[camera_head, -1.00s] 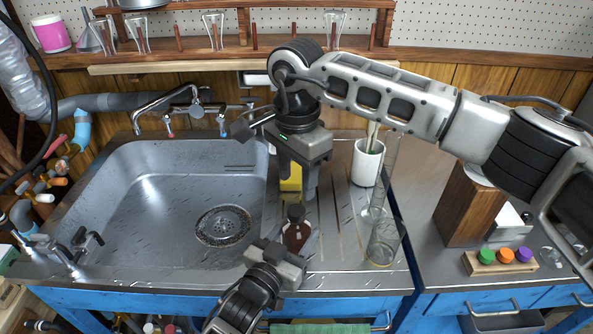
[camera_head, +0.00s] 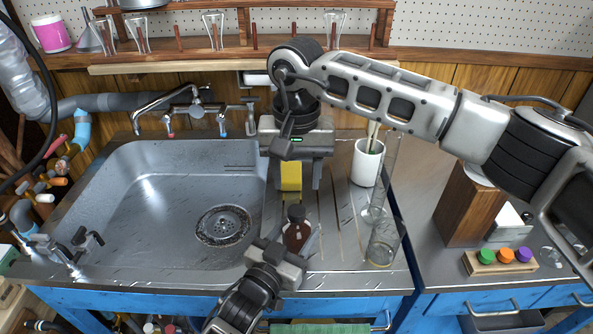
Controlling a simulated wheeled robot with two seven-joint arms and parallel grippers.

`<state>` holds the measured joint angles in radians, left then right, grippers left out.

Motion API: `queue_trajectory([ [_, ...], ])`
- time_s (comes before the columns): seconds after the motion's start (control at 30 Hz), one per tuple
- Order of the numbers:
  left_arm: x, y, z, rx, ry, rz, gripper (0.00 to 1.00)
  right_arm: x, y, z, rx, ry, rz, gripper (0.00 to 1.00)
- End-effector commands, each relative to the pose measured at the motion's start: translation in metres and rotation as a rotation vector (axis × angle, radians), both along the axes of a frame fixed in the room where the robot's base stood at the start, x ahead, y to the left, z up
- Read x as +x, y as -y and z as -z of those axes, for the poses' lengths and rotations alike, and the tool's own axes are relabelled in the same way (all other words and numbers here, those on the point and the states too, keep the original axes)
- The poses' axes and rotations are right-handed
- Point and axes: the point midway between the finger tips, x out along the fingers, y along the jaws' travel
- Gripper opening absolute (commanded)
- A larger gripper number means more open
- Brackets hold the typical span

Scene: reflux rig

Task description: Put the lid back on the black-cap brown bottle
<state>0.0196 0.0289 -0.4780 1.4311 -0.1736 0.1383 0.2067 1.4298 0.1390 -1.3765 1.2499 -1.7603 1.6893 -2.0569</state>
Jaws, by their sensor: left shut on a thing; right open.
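The brown bottle (camera_head: 296,236) stands upright on the drainboard right of the sink. A dark cap or neck (camera_head: 296,213) shows at its top; I cannot tell whether the lid is seated. My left gripper (camera_head: 300,245) comes from below and is shut on the bottle's body. My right gripper (camera_head: 293,188) hangs behind and above the bottle, pointing down. It is open, its fingers apart on either side of a yellow thing seen between them. It appears empty and apart from the bottle.
A steel sink basin (camera_head: 160,215) lies to the left. A tall glass cylinder (camera_head: 383,240) and a white cup with tools (camera_head: 367,163) stand to the right. A yellow sponge-like block (camera_head: 291,176) is behind the bottle. Coloured stoppers in a rack (camera_head: 500,262) are farther right.

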Motion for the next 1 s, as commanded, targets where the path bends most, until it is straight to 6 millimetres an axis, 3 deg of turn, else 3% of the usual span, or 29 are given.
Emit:
queue_trajectory([
  [0.5,0.0,0.0,0.0,0.0,-0.001,0.0,0.0,-0.001,0.0,0.07,0.0,-0.003,0.001,0.48],
  [0.9,0.0,0.0,0.0,0.0,-0.001,0.0,0.0,0.0,0.0,0.076,-0.001,-0.001,0.001,0.48],
  [1.0,0.0,0.0,0.0,0.0,-0.001,0.0,0.0,0.0,0.0,0.076,-0.001,-0.001,0.001,0.2],
])
